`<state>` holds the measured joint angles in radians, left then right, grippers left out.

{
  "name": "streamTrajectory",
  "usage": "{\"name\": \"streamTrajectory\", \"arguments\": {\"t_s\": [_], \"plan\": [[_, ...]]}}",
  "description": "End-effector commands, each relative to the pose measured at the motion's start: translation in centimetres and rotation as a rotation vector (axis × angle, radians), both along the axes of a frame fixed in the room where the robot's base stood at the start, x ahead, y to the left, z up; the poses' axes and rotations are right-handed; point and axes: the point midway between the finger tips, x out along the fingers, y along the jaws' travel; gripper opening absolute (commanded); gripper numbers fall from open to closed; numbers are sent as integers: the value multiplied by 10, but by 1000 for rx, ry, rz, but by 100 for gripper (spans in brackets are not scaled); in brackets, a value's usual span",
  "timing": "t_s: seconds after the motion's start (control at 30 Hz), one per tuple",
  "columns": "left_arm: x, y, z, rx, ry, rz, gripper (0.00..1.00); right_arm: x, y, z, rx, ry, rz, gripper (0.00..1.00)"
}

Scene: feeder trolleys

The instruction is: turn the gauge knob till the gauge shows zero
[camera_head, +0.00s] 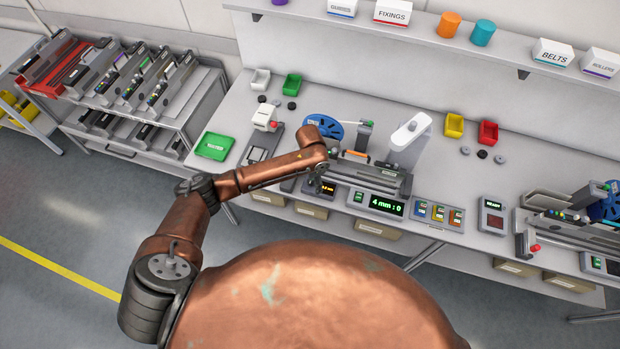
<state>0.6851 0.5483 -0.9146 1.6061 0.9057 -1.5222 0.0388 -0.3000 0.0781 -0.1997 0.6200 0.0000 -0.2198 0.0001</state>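My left arm comes in from the left, and its gripper (318,174) is over the front of the middle feeder station on the bench. The gripper is small and dark here, and I cannot tell whether its fingers are open or shut. Just below it is a small amber display (328,188), partly covered, with its reading not legible. To its right a green display (386,205) reads "4 mm : 0". I cannot make out a gauge knob; the arm and gripper hide part of that area. My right gripper is not in view.
A blue reel (324,126) and a white-topped upright unit (408,132) stand behind the gripper. A green box (214,146) lies to the left on the bench (232,112). A "READY" panel (491,214) and another feeder station (570,229) are to the right.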

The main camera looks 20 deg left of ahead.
Motion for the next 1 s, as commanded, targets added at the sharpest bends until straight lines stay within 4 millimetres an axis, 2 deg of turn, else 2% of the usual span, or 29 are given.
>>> {"name": "streamTrajectory", "arguments": {"t_s": [0.03, 0.1, 0.27, 0.37, 0.7, 0.83, 1.0], "plan": [[13, 10, 9, 28, -2, 1, 39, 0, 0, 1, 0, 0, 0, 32], [24, 19, 17, 53, 4, 5, 39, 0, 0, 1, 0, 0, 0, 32], [34, 29, 22, 78, 11, 14, 39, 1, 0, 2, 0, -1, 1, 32], [34, 29, 13, 79, 14, 15, 39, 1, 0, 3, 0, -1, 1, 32], [34, 29, -38, 78, 13, 15, 39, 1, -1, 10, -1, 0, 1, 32], [34, 29, -49, 77, 12, 15, 39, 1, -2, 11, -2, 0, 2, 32], [35, 29, -54, 76, 10, 14, 39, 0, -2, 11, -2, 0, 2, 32]]}}
